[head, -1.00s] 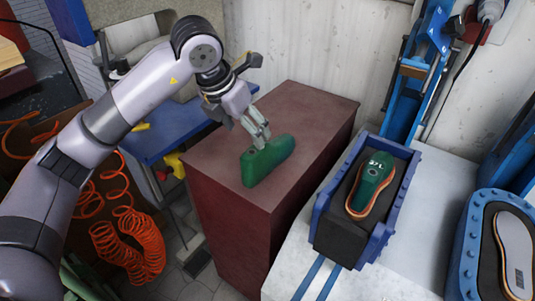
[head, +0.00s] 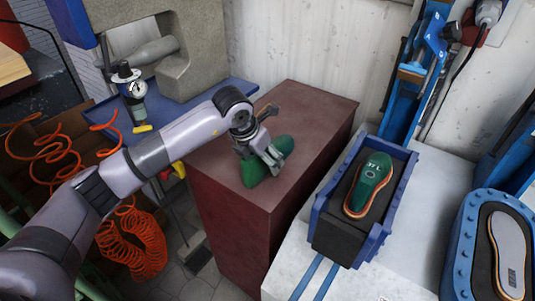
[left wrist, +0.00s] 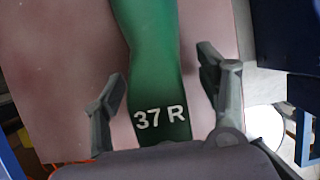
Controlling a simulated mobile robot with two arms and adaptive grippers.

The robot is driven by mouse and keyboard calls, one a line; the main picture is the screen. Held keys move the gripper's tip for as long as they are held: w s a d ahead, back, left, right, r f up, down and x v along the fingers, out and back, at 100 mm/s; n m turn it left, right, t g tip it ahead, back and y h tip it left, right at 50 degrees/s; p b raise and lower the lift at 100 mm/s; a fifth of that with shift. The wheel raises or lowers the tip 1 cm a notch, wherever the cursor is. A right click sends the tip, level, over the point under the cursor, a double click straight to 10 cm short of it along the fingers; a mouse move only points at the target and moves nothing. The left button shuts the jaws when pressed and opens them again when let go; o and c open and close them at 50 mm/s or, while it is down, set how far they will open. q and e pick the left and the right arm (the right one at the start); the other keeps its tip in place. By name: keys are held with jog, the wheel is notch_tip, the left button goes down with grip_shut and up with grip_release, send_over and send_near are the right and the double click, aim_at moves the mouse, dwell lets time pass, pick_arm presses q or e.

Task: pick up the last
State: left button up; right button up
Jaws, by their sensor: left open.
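A green last (head: 284,144) lies on top of the dark red cabinet (head: 320,108). In the left wrist view the last (left wrist: 155,70) reads "37 R". My left gripper (head: 264,162) is down over the last and hides its middle in the head view. In the left wrist view the left gripper (left wrist: 166,90) is open, with one finger on each side of the last. A gap shows beside the last on both sides; I cannot tell how deep the fingers reach. My right gripper is not in view.
A second green last (head: 375,170), marked "37 L", sits with a sole in a blue-walled box (head: 384,226) on the pale bench (head: 430,225). A blue mould (head: 467,255) with a sole stands at right. Orange coiled hoses (head: 140,245) hang at left.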

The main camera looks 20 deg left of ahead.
pick_arm(q)
jog(key=shift+f, duration=0.1)
jog(key=shift+w, duration=0.1)
jog(key=c, duration=1.3)
